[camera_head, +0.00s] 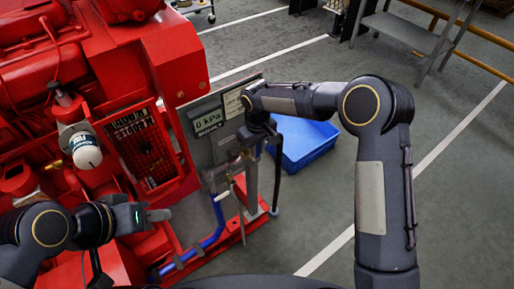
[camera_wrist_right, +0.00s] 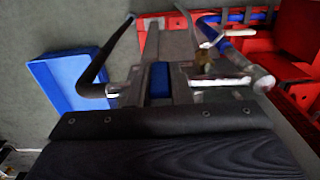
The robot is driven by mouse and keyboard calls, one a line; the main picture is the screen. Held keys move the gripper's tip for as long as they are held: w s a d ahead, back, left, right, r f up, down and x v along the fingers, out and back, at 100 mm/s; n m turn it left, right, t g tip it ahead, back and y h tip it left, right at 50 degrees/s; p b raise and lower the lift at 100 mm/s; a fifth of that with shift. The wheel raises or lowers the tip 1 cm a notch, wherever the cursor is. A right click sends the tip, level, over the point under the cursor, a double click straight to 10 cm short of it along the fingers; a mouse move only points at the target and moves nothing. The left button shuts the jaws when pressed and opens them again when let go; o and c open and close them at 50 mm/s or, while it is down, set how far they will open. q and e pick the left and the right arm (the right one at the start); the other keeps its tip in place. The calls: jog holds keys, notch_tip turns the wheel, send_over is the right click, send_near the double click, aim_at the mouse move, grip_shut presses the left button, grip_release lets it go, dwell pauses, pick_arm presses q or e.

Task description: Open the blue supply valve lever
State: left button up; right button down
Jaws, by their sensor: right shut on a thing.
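My right gripper (camera_head: 248,152) is at the grey panel beside the red engine, above the blue pipe (camera_head: 213,238). In the right wrist view the gripper (camera_wrist_right: 159,82) is shut on a small blue piece (camera_wrist_right: 160,72), which looks like the blue valve lever. The fingers and wrist hide most of the lever, so its angle cannot be told. The blue pipe and its metal fittings also show at the upper right of that view (camera_wrist_right: 234,40). My left gripper (camera_head: 156,214) is in front of the red engine, away from the valve; its finger gap cannot be made out.
The red engine (camera_head: 170,50) fills the left side. A gauge display (camera_head: 208,122) reading 0 kPa is on the panel. A blue crate (camera_head: 305,146) stands on the floor behind.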

jog(key=shift+d, duration=0.1)
jog(key=shift+w+d+f+g+y, duration=0.2)
jog(key=shift+w+d+g+y, duration=0.3)
jog(key=shift+g+y, duration=0.35)
jog(key=shift+w+d+f+g+y, duration=0.3)
jog(key=shift+d+g+y, duration=0.3)
jog(key=shift+y, duration=0.4)
jog(key=shift+w+d+f+g+y, duration=0.15)
jog(key=shift+w+d+g+y, duration=0.45)
jog(key=shift+y, duration=0.35)
jog(key=shift+s, duration=0.1)
jog(key=c, duration=1.3)
grip_release()
jog(key=shift+v, duration=3.85)
